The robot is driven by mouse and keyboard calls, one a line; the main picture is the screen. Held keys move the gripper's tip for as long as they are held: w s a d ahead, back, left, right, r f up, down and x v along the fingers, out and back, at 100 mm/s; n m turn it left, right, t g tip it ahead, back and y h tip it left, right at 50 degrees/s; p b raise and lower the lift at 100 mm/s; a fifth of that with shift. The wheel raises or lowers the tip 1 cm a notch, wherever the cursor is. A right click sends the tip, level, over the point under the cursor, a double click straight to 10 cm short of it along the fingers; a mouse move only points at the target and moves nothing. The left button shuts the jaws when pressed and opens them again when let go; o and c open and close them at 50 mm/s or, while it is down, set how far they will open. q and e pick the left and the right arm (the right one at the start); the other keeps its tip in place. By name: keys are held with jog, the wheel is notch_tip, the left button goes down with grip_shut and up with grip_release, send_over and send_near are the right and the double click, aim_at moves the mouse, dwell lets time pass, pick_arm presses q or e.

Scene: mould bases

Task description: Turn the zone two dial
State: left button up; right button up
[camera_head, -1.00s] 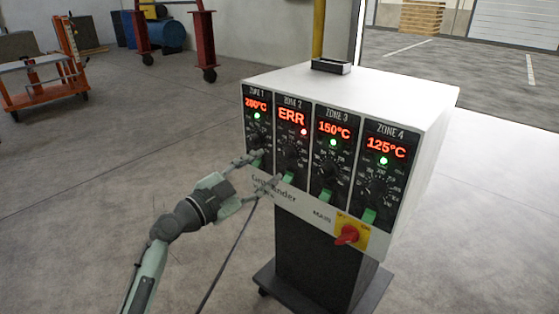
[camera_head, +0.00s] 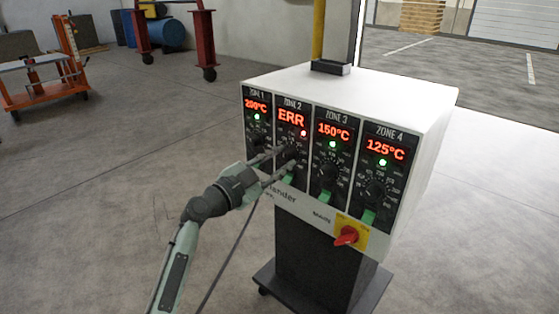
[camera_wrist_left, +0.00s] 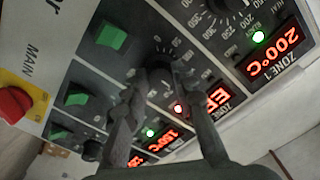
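The control box has several zone panels, and the zone two panel shows a red ERR display (camera_head: 291,117) with a red light. Its black dial (camera_head: 291,151) sits below the display, partly covered by my left gripper (camera_head: 284,157). In the left wrist view the zone two dial (camera_wrist_left: 158,70) lies between the fingertips of the left gripper (camera_wrist_left: 159,82). The fingers are apart, one on either side of the dial. I cannot tell whether they touch it. The ERR display (camera_wrist_left: 222,97) is partly hidden by a finger there. My right gripper is not in view.
Zone 1 (camera_head: 256,106), zone 3 (camera_head: 333,131) and zone 4 (camera_head: 386,148) show temperatures and green lights. Green switches sit below the dials; the zone two switch (camera_wrist_left: 110,37) is close by. A red main switch (camera_head: 346,235) is lower right. The floor around the box is open.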

pick_arm(q)
grip_shut()
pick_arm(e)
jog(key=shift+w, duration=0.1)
